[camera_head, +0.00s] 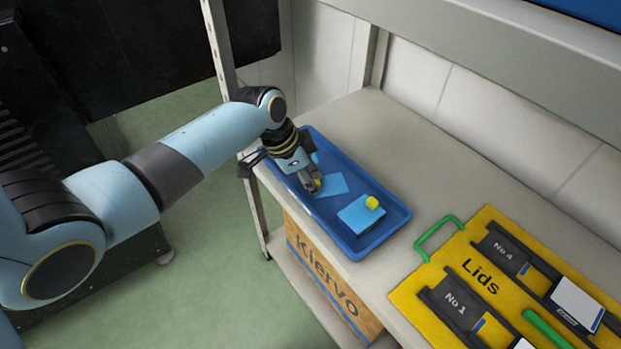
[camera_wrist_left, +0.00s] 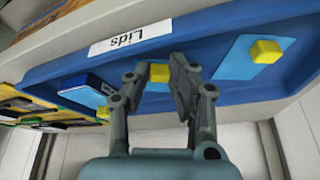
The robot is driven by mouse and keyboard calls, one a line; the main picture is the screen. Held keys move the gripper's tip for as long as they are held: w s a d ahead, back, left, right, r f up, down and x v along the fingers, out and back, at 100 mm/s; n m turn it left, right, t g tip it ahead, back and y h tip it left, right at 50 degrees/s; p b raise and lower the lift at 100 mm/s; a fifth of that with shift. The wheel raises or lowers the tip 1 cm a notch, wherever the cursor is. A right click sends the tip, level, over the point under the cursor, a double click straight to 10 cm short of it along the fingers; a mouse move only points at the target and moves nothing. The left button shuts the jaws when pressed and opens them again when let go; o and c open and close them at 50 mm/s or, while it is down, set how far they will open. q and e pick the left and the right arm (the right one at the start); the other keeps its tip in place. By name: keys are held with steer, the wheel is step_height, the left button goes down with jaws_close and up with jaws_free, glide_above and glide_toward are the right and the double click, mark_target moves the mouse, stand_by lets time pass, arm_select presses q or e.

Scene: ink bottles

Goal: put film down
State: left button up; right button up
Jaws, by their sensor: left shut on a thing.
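My left gripper (camera_head: 316,187) is low over the blue tray (camera_head: 384,243), its fingers on the yellow knob of the middle light-blue film (camera_head: 331,187). In the left wrist view, the yellow knob (camera_wrist_left: 160,73) sits between the two fingertips (camera_wrist_left: 155,70). The film lies at the tray floor; I cannot tell whether it touches. A second light-blue film with a yellow knob (camera_head: 372,202) lies nearer the tray's right end, on what looks like a thicker block. A third film (camera_wrist_left: 240,60) with its own knob lies at the other end, mostly hidden by the gripper in the head view. My right gripper is not in view.
A yellow board (camera_head: 455,262) marked "Lids" with a green handle (camera_head: 438,236), black holders and a white card-like piece lies right of the tray. A shelf post (camera_head: 222,45) stands behind my arm. The grey shelf surface (camera_head: 400,145) behind the tray is clear.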

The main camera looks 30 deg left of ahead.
arm_select(q)
steer(key=o, duration=0.7)
steer(key=shift+s+d+f, duration=0.1)
steer(key=shift+s+f, duration=0.05)
steer(key=shift+f, duration=0.2)
steer(key=w+p+v, duration=0.1)
steer(key=p+v, duration=0.3)
steer(key=v, duration=0.9)
steer(key=s+a+f+n+g+y, duration=0.1)
steer(key=s+a+f+n, duration=0.15)
steer(key=s+f, duration=0.65)
steer(key=s+a+f+n+y, duration=0.1)
steer(key=s+f+n+y, duration=0.15)
steer(key=s+f, duration=0.7)
steer(key=s+f+n, duration=0.1)
steer(key=s+f, duration=0.4)
steer(key=s, duration=0.2)
steer(key=s+d+f+n+g, duration=0.1)
steer(key=s+f, duration=0.4)
steer(key=s, duration=0.3)
steer(key=s+d+f+n, duration=0.1)
steer(key=s+f, duration=0.4)
steer(key=s, duration=0.2)
steer(key=shift+s+d+g, duration=0.25)
steer(key=shift+s+g, duration=0.15)
